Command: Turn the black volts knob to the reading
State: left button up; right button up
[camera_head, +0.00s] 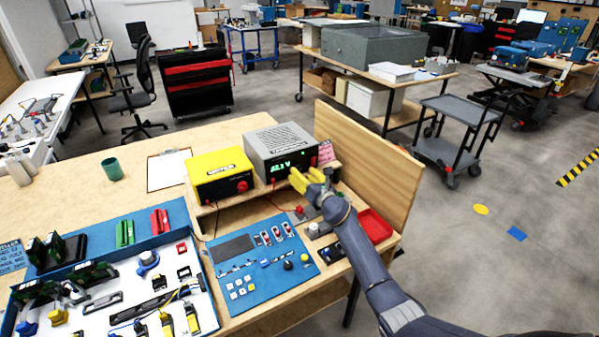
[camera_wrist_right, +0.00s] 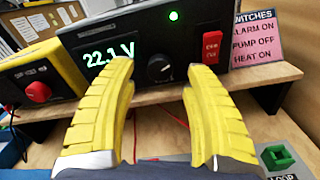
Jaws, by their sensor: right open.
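The grey power supply box (camera_head: 282,147) stands on a small wooden shelf at the back of the bench. Its green display (camera_wrist_right: 109,51) reads 22.1 V in the right wrist view. The black volts knob (camera_wrist_right: 159,68) is on its dark front panel, right of the display; in the head view my gripper hides it. My right gripper (camera_head: 302,178) has yellow fingers and is in front of the panel. In the right wrist view the open fingers (camera_wrist_right: 160,85) stand either side of the knob, with a gap on both sides; contact is not visible. My left gripper is out of view.
A red rocker switch (camera_wrist_right: 212,48) is close right of the knob, beside a pink switches note (camera_wrist_right: 262,40). A yellow box (camera_head: 219,171) with a red knob (camera_wrist_right: 37,92) stands left. A blue panel (camera_head: 262,262) and red tray (camera_head: 375,226) lie in front.

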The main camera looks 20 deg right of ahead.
jog(key=shift+x, duration=1.2)
grip_shut()
